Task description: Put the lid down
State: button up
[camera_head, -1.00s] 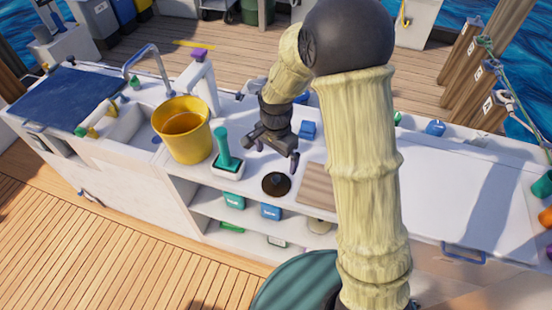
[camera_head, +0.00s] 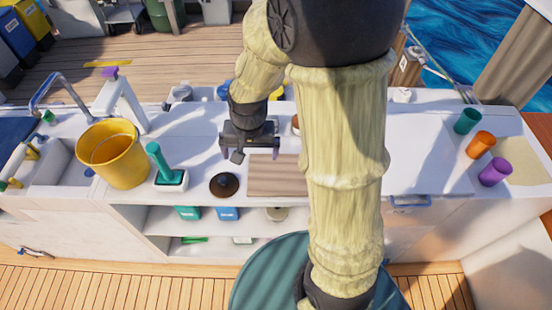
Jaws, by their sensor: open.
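A dark round lid with a small knob (camera_head: 224,185) lies on the white counter near its front edge, left of a wooden board (camera_head: 275,178). To the right is a flat white panel (camera_head: 430,160) with a blue handle (camera_head: 410,202) at its front edge; it looks level with the counter, and my arm hides its left part. I cannot tell which of the two is the task's lid. My gripper (camera_head: 250,147) is open and empty, pointing down over the counter, behind the round lid and the board. It appears apart from both.
A yellow bucket (camera_head: 113,155) and a green-handled tool in a white holder (camera_head: 165,168) stand left of the round lid. Green, orange and purple cups (camera_head: 494,172) stand at the far right. Shelves below the counter hold small boxes (camera_head: 228,214).

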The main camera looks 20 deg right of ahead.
jog(key=s+d+r+n+t, duration=0.1)
jog(key=s+d+r+n, duration=0.1)
jog(key=s+d, duration=0.3)
jog(key=shift+s+r+n, duration=0.15)
jog(key=shift+s+n, duration=0.65)
jog(key=shift+n, duration=0.1)
jog(key=p+v, duration=0.2)
jog(key=w+p+v, duration=0.1)
jog(key=p+v, duration=0.1)
jog(key=shift+s+a+r, duration=0.1)
jog(key=shift+r, duration=0.2)
